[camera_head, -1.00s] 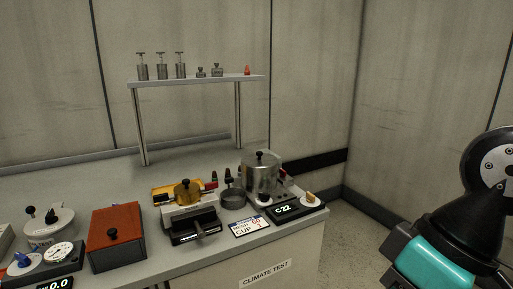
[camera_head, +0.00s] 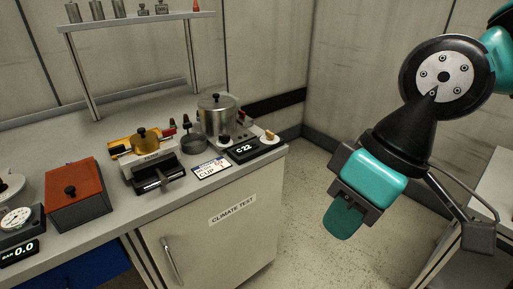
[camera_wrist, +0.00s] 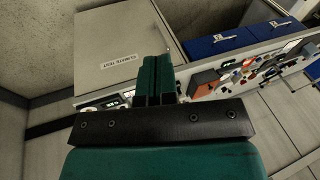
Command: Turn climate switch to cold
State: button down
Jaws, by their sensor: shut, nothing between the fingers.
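The climate unit's display (camera_head: 242,150) reads "C 22" at the right end of the bench.
The cabinet labelled "CLIMATE TEST" (camera_head: 215,235) is below the bench top. A red-brown box (camera_head: 76,198), a black-and-silver device (camera_head: 150,168) and a "CUP" card (camera_head: 210,168) stand left of the display. A shelf (camera_head: 140,19) is above. Floor between bench and arm is clear.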

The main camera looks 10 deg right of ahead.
aim_at(270, 135)
jog(key=z, duration=0.65)
jog(key=i, duration=1.05)
jog(key=u, duration=1)
